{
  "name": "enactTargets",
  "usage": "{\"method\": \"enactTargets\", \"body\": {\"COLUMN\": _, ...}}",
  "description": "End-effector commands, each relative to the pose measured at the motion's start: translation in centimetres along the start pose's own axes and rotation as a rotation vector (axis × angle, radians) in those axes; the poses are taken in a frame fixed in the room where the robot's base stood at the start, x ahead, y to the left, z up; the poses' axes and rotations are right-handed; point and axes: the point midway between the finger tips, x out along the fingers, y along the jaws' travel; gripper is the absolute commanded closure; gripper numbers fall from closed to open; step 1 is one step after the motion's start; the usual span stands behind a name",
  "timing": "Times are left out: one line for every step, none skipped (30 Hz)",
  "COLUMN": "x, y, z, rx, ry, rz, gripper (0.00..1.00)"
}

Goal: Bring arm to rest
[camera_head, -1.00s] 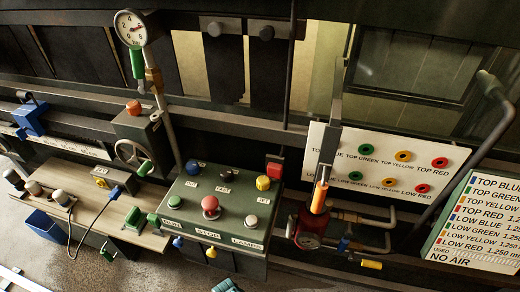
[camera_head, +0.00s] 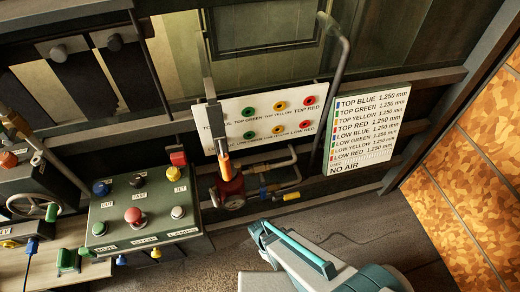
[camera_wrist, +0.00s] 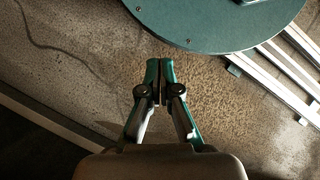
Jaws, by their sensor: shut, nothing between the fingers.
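My gripper (camera_wrist: 161,72) shows in the wrist view with its two fingertips together and nothing between them. It points at the bare floor (camera_wrist: 230,95). In the head view my arm, grey with teal parts, is at the bottom, right of centre, on the open floor in front of the panels. The fingertips cannot be made out in the head view. No panel, valve or button touches the arm there.
A green control box (camera_head: 145,211) with coloured buttons stands at the left. A hose panel (camera_head: 265,122), a red valve body (camera_head: 230,190) with an orange handle, and a label board (camera_head: 365,130) are behind. A camouflage wall (camera_head: 475,150) stands at the right. Floor rails (camera_wrist: 283,70) lie nearby.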

Motion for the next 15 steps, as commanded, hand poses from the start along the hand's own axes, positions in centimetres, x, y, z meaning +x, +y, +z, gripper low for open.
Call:
{"method": "enactTargets", "body": {"x": -2.0, "y": 0.4, "z": 2.4, "rx": 0.063, "ry": -0.001, "rz": -0.032, "gripper": 1.00}}
{"method": "enactTargets", "body": {"x": -2.5, "y": 0.7, "z": 3.2, "rx": 0.099, "ry": -0.002, "rz": -0.050, "gripper": 1.00}}
{"method": "enactTargets", "body": {"x": -3.2, "y": 1.0, "z": 4.3, "rx": 0.147, "ry": -0.003, "rz": -0.075, "gripper": 1.00}}
{"method": "enactTargets", "body": {"x": -3.7, "y": 1.2, "z": 5.2, "rx": 0.182, "ry": -0.004, "rz": -0.093, "gripper": 1.00}}
{"method": "enactTargets", "body": {"x": -4.2, "y": 1.4, "z": 6.1, "rx": 0.218, "ry": -0.005, "rz": -0.110, "gripper": 1.00}}
{"method": "enactTargets", "body": {"x": -4.9, "y": 1.6, "z": 7.2, "rx": 0.266, "ry": -0.008, "rz": -0.134, "gripper": 1.00}}
{"method": "enactTargets", "body": {"x": -5.4, "y": 1.8, "z": 8.1, "rx": 0.301, "ry": -0.009, "rz": -0.152, "gripper": 1.00}}
{"method": "enactTargets", "body": {"x": -5.9, "y": 1.9, "z": 8.9, "rx": 0.337, "ry": -0.011, "rz": -0.171, "gripper": 1.00}}
{"method": "enactTargets", "body": {"x": -6.6, "y": 2.0, "z": 10.1, "rx": 0.384, "ry": -0.013, "rz": -0.196, "gripper": 1.00}}
{"method": "enactTargets", "body": {"x": -7.1, "y": 2.1, "z": 10.9, "rx": 0.419, "ry": -0.015, "rz": -0.214, "gripper": 1.00}}
{"method": "enactTargets", "body": {"x": -7.6, "y": 2.2, "z": 11.7, "rx": 0.452, "ry": -0.017, "rz": -0.231, "gripper": 1.00}}
{"method": "enactTargets", "body": {"x": -8.2, "y": 2.3, "z": 12.7, "rx": 0.496, "ry": -0.019, "rz": -0.253, "gripper": 1.00}}
{"method": "enactTargets", "body": {"x": -8.7, "y": 2.3, "z": 13.4, "rx": 0.528, "ry": -0.021, "rz": -0.270, "gripper": 1.00}}
{"method": "enactTargets", "body": {"x": -9.1, "y": 2.4, "z": 14.1, "rx": 0.557, "ry": -0.023, "rz": -0.286, "gripper": 1.00}}
{"method": "enactTargets", "body": {"x": -9.5, "y": 2.4, "z": 14.9, "rx": 0.595, "ry": -0.025, "rz": -0.305, "gripper": 1.00}}
